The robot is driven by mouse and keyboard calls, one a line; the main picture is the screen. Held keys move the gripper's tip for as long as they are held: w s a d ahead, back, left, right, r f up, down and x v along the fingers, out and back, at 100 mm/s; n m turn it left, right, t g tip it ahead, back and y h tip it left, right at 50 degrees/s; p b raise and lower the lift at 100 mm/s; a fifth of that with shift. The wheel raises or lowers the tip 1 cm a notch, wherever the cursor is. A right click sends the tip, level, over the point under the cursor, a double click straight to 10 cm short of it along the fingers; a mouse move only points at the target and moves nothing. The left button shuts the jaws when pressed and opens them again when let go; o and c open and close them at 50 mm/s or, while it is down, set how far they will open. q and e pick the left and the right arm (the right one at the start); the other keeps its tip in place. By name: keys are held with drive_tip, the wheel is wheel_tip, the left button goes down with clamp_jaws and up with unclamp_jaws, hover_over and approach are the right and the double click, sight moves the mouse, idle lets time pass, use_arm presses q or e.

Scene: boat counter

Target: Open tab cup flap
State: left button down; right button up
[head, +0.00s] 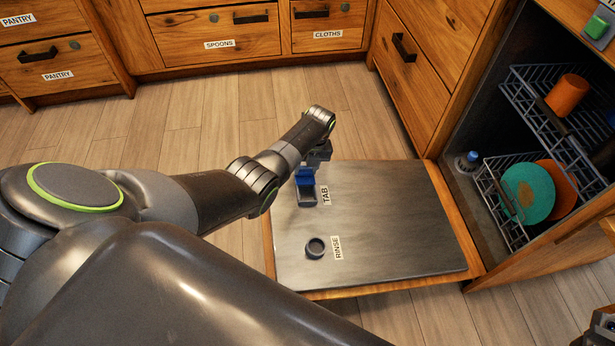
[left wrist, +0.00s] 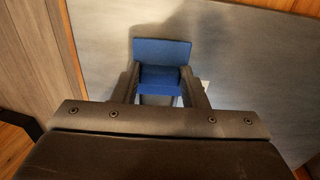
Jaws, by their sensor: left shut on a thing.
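The tab cup (head: 307,196) is a small dark rectangular cup on the inner face of the open dishwasher door, beside a TAB label. Its blue flap (head: 304,176) stands raised at the cup's far side. In the left wrist view the blue flap (left wrist: 162,52) shows as a flat panel with a thicker blue part below it. My left gripper (head: 322,152) is at the flap, and its two fingers (left wrist: 160,88) are shut on the sides of the lower blue part. The cup's inside is hard to make out. Part of my right gripper (head: 600,328) shows at the bottom right corner, mostly cut off.
The door (head: 390,215) lies flat and is mostly bare. A round rinse cup (head: 315,248) sits nearer on it, by a RINSE label. At right, racks hold a teal plate (head: 528,193), an orange plate (head: 562,187) and an orange cup (head: 567,95). Wooden drawers (head: 210,40) line the back.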

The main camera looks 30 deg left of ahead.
use_arm(q)
drive_tip(key=shift+w, duration=0.1)
drive_tip(key=c, duration=0.9)
unclamp_jaws()
drive_tip(key=shift+o, duration=0.3)
